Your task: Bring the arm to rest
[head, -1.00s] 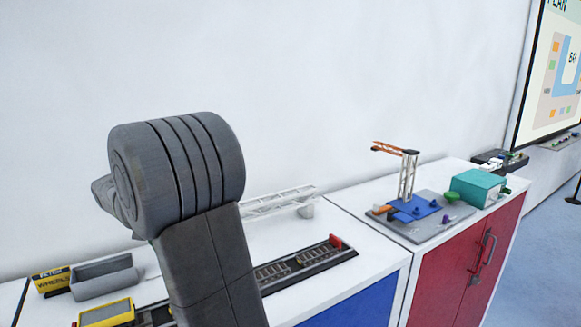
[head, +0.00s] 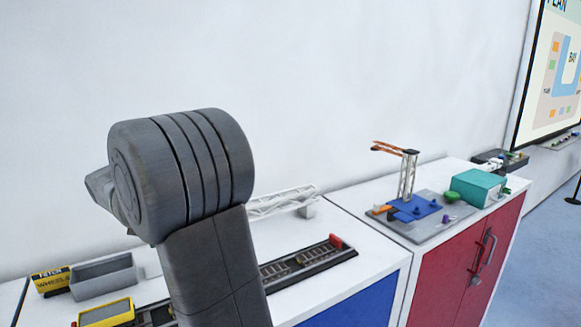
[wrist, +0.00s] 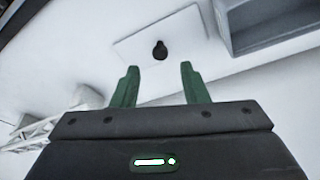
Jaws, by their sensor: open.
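My arm rises in the middle of the head view, and its thick grey joint hides part of the left worktop. My gripper (wrist: 158,85) shows in the wrist view with its two green fingers spread apart and nothing between them. Beyond the fingertips lies a white plate (wrist: 140,45) with a small black knob (wrist: 160,50) on it. The gripper is hidden in the head view.
A grey bin (head: 103,277), a yellow-and-black box (head: 52,281), a yellow tray (head: 105,312), a dark track (head: 305,262) and a white truss (head: 282,200) are on the left worktop. A crane model (head: 408,178) and teal box (head: 477,187) stand on the right cabinet.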

